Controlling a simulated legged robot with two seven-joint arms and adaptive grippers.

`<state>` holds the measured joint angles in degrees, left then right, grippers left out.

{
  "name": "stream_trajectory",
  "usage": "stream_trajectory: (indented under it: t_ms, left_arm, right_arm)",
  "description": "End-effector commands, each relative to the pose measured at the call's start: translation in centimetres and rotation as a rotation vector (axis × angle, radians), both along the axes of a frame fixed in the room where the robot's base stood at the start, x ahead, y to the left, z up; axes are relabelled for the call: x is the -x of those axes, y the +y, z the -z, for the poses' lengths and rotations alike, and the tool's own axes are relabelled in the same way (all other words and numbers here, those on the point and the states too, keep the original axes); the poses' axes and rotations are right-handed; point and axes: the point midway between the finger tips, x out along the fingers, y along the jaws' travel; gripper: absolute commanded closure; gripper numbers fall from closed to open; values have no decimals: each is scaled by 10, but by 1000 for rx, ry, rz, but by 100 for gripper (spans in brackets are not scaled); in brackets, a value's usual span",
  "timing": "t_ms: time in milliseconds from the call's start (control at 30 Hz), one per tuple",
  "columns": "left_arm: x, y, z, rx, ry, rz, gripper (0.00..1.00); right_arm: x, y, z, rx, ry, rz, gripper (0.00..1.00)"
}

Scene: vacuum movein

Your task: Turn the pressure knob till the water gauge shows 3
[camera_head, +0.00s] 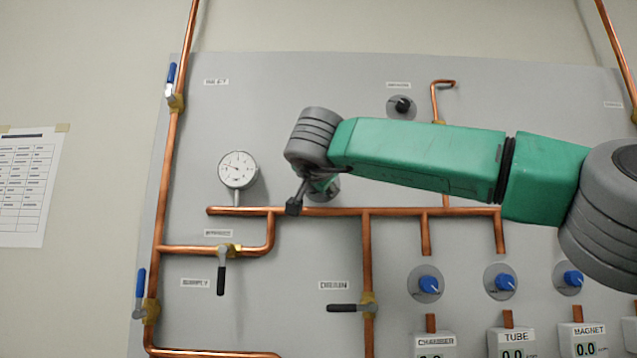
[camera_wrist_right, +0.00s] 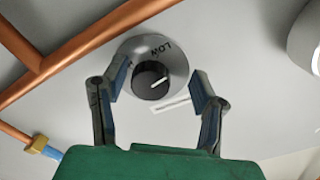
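The pressure knob (camera_wrist_right: 150,82) is a dark round knob with a white pointer line on a grey dial plate marked "LOW". In the head view its plate (camera_head: 326,190) is mostly hidden behind my right arm. The right gripper (camera_wrist_right: 160,76) is open, with one finger on each side of the knob and gaps showing between fingers and knob. In the head view the right gripper (camera_head: 308,196) is partly hidden by the wrist. The white water gauge (camera_head: 238,170) is left of it; its needle points left, but its numbers are too small to read. My left gripper is not in view.
Copper pipes (camera_head: 350,211) run just below the knob. Other valve levers (camera_head: 221,277), a dark upper knob (camera_head: 402,105) and several blue knobs (camera_head: 429,284) sit on the grey panel. In the wrist view a white cylinder (camera_wrist_right: 310,40) shows at upper right.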

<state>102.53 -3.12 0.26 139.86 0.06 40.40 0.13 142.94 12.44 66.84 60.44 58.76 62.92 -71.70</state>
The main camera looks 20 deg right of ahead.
Motion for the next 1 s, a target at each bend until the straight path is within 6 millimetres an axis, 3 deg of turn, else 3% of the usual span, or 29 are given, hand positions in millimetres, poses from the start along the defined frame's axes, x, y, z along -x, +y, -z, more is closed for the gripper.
stream_trajectory:
  t_ms: [33, 100, 200, 633, 667, 700, 1000]
  left_arm:
    - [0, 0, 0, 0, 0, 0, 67]
    - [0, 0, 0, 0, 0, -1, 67]
    - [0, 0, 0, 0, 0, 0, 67]
    - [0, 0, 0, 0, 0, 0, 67]
    - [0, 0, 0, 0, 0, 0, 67]
    - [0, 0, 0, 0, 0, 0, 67]
    - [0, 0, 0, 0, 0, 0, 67]
  right_arm:
    - [1, -3, -1, -3, -2, 1, 60]
    - [2, -7, -1, -4, -3, 0, 84]
    - [3, -8, -3, -5, -7, -5, 94]
    - [4, -11, -7, -7, -12, 5, 95]
    - [4, -10, -7, -7, -13, 5, 62]
    - [4, -10, -7, -7, -13, 4, 48]
    - [2, -9, -3, -6, -6, 1, 45]
